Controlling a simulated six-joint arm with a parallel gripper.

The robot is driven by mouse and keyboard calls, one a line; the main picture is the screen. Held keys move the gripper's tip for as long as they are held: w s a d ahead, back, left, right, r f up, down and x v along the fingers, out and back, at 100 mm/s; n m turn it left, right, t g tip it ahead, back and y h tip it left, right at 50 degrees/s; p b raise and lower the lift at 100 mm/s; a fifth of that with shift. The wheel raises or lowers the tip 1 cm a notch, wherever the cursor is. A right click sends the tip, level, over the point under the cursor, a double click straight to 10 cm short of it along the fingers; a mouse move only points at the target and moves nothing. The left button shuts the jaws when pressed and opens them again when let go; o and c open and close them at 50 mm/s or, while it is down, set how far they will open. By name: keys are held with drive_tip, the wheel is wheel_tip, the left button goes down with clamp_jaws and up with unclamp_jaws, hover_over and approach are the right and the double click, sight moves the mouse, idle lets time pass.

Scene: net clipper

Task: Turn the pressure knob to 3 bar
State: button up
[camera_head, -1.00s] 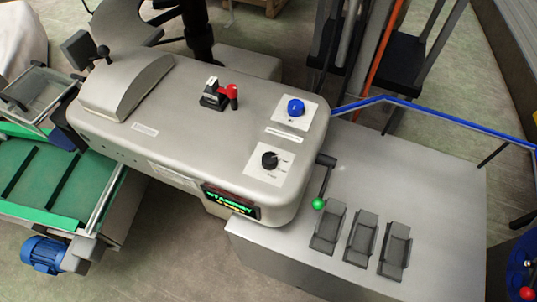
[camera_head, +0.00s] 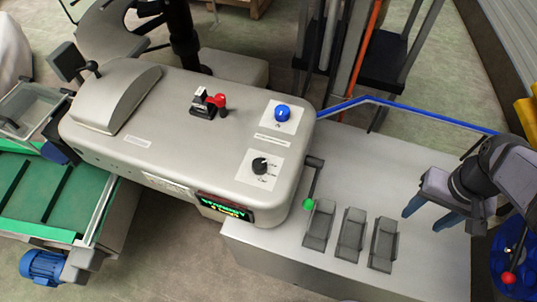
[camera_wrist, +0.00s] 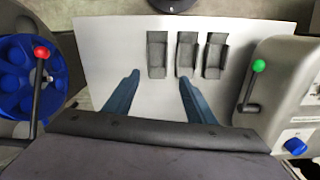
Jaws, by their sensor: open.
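A black knob (camera_head: 260,164) with a pale pointer sits on a white plate with small marks around it, on top of the grey machine. A blue knob (camera_head: 282,112) sits on another white plate just behind it. The labels are too small to read, so I cannot tell which is the pressure knob or its setting. My gripper (camera_head: 428,213) is at the right, above the metal table and well apart from both knobs. In the wrist view its blue fingers (camera_wrist: 158,78) are spread and empty. The blue knob (camera_wrist: 296,145) shows there at the lower right; the black knob does not.
A lever with a green ball (camera_head: 309,203) stands between the machine and several grey holders (camera_head: 351,235) on the table. A red-and-black switch (camera_head: 208,103) is on the machine top. A blue rail (camera_head: 400,107) runs behind the table. A lit display (camera_head: 224,207) faces front.

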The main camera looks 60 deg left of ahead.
drive_tip(key=s+a+r+n+p, duration=0.1)
drive_tip(key=s+a+n, duration=0.1)
drive_tip(key=a, duration=0.4)
drive_tip(key=s+a+r+n, duration=0.1)
drive_tip(key=s+a, duration=0.1)
drive_tip(key=a, duration=0.4)
drive_tip(key=r+n+p, duration=0.2)
drive_tip(key=n+p, duration=0.1)
drive_tip(key=n, duration=0.4)
hover_over(259, 163)
drive_tip(key=shift+f, duration=0.25)
drive_tip(key=shift+f+p, duration=1.5)
drive_tip(key=shift+f, duration=2.2)
drive_tip(key=c, duration=1)
